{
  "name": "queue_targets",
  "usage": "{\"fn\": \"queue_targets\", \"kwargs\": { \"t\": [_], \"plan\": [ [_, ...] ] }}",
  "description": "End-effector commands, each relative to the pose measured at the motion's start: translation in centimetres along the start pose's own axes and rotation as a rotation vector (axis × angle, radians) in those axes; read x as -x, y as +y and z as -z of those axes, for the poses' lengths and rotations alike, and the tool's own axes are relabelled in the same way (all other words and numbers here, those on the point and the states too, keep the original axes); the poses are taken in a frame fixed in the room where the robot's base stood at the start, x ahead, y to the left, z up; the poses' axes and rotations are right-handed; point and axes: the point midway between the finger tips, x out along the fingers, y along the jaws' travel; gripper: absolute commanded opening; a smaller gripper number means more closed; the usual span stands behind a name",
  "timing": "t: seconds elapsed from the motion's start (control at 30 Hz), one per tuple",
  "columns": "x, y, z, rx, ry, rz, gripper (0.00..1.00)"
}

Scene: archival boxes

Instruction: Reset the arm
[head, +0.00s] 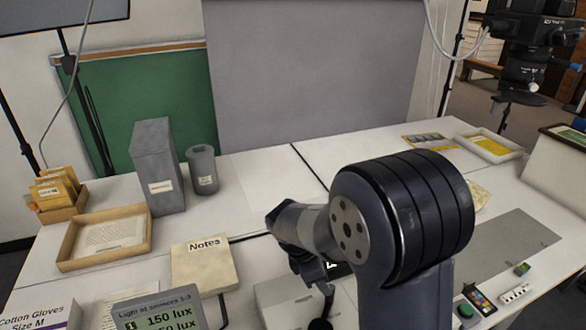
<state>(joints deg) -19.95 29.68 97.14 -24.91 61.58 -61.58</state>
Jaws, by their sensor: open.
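My arm rises from the bottom centre, and its large dark joint fills the middle right of the head view. My gripper (322,285) is small and dark below the forearm, pointing down over the table's front middle. It is open, and I see nothing held in it. Its fingers are partly hidden and hard to make out. A pale grey flat box or board (280,291) lies below and beside it. I cannot tell whether the gripper touches it.
A Notes pad (204,266), wooden tray (76,251), grey box (157,172) and grey canister (202,170) stand left. A lux meter (160,314) is at the front. A grey mat (510,246) and white tray (486,150) lie right. The back middle table is clear.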

Motion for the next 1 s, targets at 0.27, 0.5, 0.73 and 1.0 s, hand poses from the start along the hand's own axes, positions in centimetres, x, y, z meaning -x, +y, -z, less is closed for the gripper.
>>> {"fn": "queue_targets", "kwargs": {
  "t": [0.27,0.5,0.73,1.0],
  "plan": [
    [-5.7,-0.1,-0.1,-0.001,0.000,0.007,0.42],
    [-9.0,-0.6,-0.9,-0.102,0.001,0.041,0.42],
    [-9.4,-1.8,-2.0,-0.289,0.001,0.119,0.42],
    [-9.5,-2.2,-2.3,-0.337,0.000,0.140,0.42]
  ]
}}
